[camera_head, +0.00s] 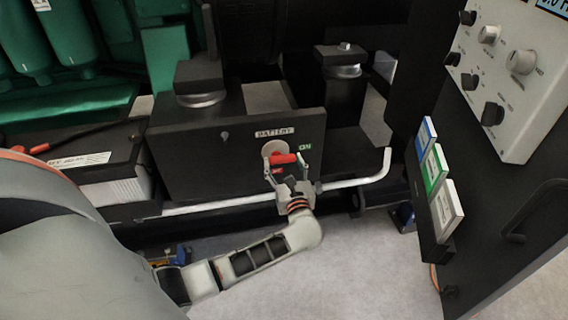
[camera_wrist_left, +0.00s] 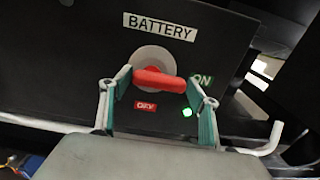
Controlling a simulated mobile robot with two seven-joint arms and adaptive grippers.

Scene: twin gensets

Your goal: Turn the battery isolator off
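The battery isolator is a red handle (camera_head: 284,159) on a pale round disc, on a black panel (camera_head: 190,165) under a "BATTERY" label. In the left wrist view the red handle (camera_wrist_left: 160,80) lies nearly level, its right end toward the green "ON" mark (camera_wrist_left: 203,80). A red "OFF" label (camera_wrist_left: 146,106) sits below it, and a green light (camera_wrist_left: 187,112) is lit. My left gripper (camera_head: 288,180) is open in front of the handle. In the wrist view its fingers (camera_wrist_left: 158,90) stand either side of the handle; I cannot tell whether they touch it. My right gripper is not in view.
A pale bent rail (camera_head: 365,177) runs across below the panel. A battery (camera_head: 95,165) stands at the left. At the right are a grey control box with knobs (camera_head: 510,75) and a rack of coloured cards (camera_head: 435,180). The floor (camera_head: 370,260) in front is clear.

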